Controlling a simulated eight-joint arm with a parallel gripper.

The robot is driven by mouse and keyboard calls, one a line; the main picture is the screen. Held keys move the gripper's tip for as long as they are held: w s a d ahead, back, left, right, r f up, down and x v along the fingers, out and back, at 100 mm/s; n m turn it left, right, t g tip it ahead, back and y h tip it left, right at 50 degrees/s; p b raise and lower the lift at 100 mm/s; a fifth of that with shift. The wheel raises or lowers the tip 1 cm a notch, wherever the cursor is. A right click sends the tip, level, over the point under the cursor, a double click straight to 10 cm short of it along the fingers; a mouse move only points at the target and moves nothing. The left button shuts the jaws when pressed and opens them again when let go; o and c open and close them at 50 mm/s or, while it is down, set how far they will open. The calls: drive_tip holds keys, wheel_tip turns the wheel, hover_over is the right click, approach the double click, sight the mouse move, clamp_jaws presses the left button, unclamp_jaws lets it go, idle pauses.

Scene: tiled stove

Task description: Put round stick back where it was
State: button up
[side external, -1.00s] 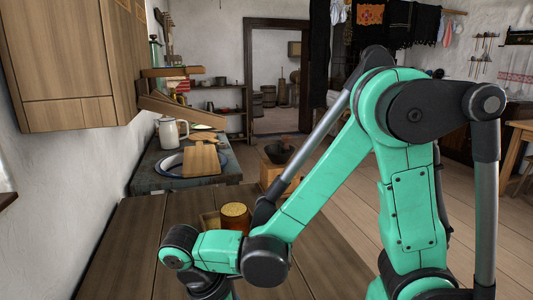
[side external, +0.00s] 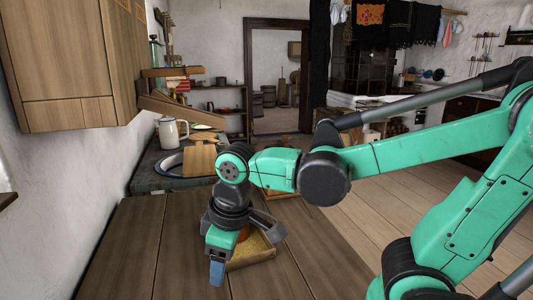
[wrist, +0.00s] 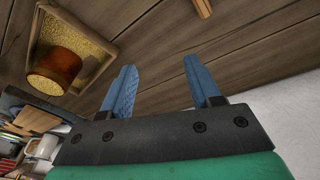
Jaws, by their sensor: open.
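A light wooden piece (wrist: 203,8) that looks like the round stick lies on the wooden table at the top edge of the wrist view, mostly cut off. I cannot make out the stick in the side external view. My gripper (wrist: 160,68) is open and empty, its two blue fingers apart above the table, with the wooden piece beyond the right finger. In the side external view my gripper (side external: 217,272) points down at the left of a shallow wooden tray (side external: 262,256), and partly hides it.
An amber-brown jar (wrist: 56,69) stands in the wooden tray, which has a yellowish, grainy inside. The white wall (wrist: 290,95) borders the table at the right of the wrist view. A white jug (side external: 168,132) and a board (side external: 200,160) are behind. The table's front left (side external: 125,250) is clear.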

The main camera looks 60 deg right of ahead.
drive_tip(key=d+m+t, duration=0.2)
drive_tip(key=t, duration=0.1)
drive_tip(key=w+d+r+m+t, duration=0.1)
drive_tip(key=m, duration=0.1)
drive_tip(key=shift+w+d+t, duration=0.1)
drive_tip(key=shift+d+t, duration=0.2)
drive_tip(key=shift+t, duration=0.1)
